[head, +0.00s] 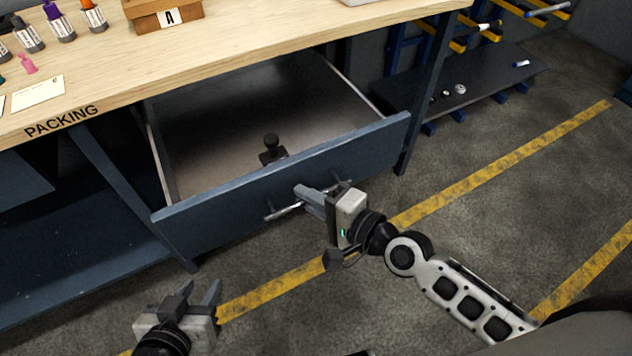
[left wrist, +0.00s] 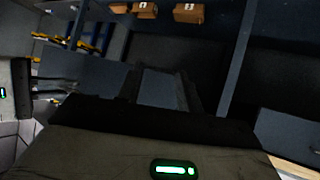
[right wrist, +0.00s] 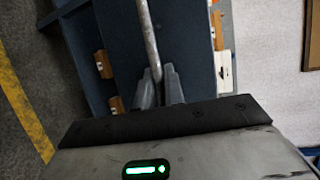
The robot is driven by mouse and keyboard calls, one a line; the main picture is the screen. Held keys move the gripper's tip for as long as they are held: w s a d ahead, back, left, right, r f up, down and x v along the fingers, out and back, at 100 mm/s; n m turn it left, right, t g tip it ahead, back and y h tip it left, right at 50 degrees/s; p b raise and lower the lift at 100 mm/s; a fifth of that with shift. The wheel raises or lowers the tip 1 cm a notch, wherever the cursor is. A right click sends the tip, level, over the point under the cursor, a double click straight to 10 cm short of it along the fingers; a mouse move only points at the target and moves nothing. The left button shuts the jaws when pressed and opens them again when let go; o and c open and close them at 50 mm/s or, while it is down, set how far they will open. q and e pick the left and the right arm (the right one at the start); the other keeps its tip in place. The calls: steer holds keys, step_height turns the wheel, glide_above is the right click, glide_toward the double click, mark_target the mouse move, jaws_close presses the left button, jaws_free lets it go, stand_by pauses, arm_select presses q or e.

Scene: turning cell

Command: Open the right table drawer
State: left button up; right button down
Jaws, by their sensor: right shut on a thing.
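The right table drawer (head: 285,180) is pulled far out from under the packing table, and its light inside is visible. A dark stamp-like object with a round knob (head: 271,150) stands inside near the front panel. My right gripper (head: 308,195) is at the drawer's bar handle (head: 285,209), shut on it near its middle. In the right wrist view the handle (right wrist: 149,40) runs down between the two fingertips (right wrist: 158,88). My left gripper (head: 198,296) is apart from the drawer, low at the front left; its fingers are spread and empty.
The wooden packing tabletop (head: 230,50) carries several small bottles, a card and a wooden box marked A (head: 165,14). A lower shelf (head: 470,85) with small parts stands at the right. The floor with yellow stripes (head: 500,165) is clear right of the drawer.

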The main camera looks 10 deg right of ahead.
steer(key=shift+s, duration=0.25)
steer(key=shift+d, duration=0.1)
steer(key=c, duration=1.5)
jaws_free()
steer(key=b+v, duration=0.2)
steer(key=v, duration=1.4)
steer(key=shift+b, duration=0.35)
steer(key=shift+r, duration=0.1)
